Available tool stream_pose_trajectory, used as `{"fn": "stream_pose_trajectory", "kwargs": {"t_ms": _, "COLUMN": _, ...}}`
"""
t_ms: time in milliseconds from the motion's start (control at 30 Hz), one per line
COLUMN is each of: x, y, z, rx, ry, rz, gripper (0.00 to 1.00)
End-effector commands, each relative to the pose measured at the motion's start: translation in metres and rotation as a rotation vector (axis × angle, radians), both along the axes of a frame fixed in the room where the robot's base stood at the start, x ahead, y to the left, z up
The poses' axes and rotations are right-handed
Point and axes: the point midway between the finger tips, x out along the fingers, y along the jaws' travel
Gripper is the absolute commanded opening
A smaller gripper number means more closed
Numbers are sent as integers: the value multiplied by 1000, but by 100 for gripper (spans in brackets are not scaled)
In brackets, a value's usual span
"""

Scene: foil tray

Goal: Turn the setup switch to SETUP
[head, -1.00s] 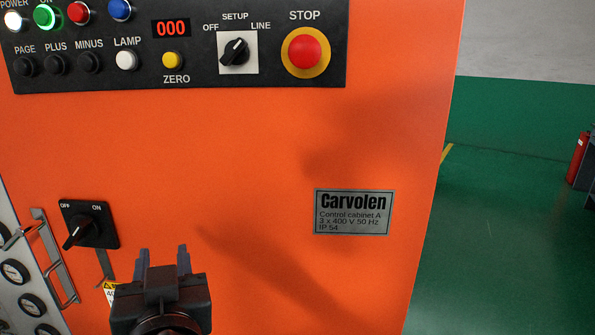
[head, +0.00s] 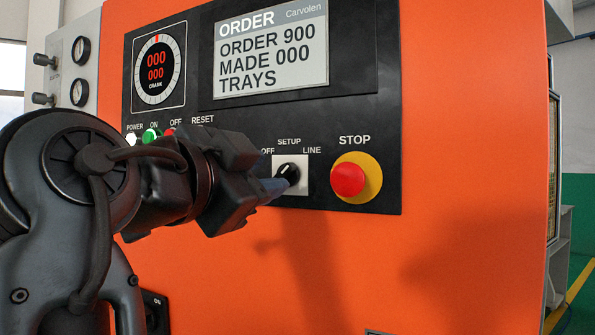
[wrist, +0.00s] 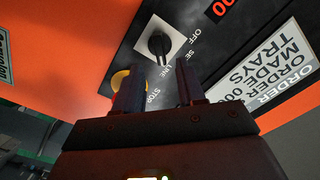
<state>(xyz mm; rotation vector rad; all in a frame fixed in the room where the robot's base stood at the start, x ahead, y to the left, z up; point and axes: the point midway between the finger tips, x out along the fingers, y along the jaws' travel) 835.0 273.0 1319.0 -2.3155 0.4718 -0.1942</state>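The setup switch is a black knob (head: 288,173) on a white square plate on the black panel, with OFF, SETUP and LINE printed around it. In the wrist view the knob (wrist: 157,43) lies ahead of my fingertips, not between them. I cannot tell for sure which label its pointer faces. My gripper (head: 276,187) comes in from the left, its fingers close to the knob and overlapping the plate's lower left in the head view. In the wrist view my gripper (wrist: 156,72) is open, with nothing between the fingers.
A red STOP button (head: 348,179) on a yellow ring sits just right of the switch. The order display (head: 270,50) is above. Small buttons, including a green one (head: 151,135), are to the left, partly behind my arm. Bare orange cabinet (head: 370,270) lies below.

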Motion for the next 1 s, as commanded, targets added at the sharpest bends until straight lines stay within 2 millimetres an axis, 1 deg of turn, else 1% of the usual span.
{"fn": "stream_pose_trajectory", "kwargs": {"t_ms": 100, "x": 19, "y": -9, "z": 2, "rx": -3, "ry": 1, "rz": -3, "gripper": 39}}
{"fn": "stream_pose_trajectory", "kwargs": {"t_ms": 333, "x": 46, "y": -20, "z": 1, "rx": -2, "ry": 0, "rz": -1, "gripper": 39}}
{"fn": "stream_pose_trajectory", "kwargs": {"t_ms": 500, "x": 53, "y": -23, "z": 0, "rx": -1, "ry": 0, "rz": 1, "gripper": 39}}
{"fn": "stream_pose_trajectory", "kwargs": {"t_ms": 733, "x": 54, "y": -23, "z": 0, "rx": -1, "ry": 0, "rz": 1, "gripper": 39}}
{"fn": "stream_pose_trajectory", "kwargs": {"t_ms": 767, "x": 54, "y": -23, "z": 0, "rx": -1, "ry": 0, "rz": 1, "gripper": 37}}
{"fn": "stream_pose_trajectory", "kwargs": {"t_ms": 1000, "x": 54, "y": -23, "z": 0, "rx": -2, "ry": 0, "rz": 1, "gripper": 14}}
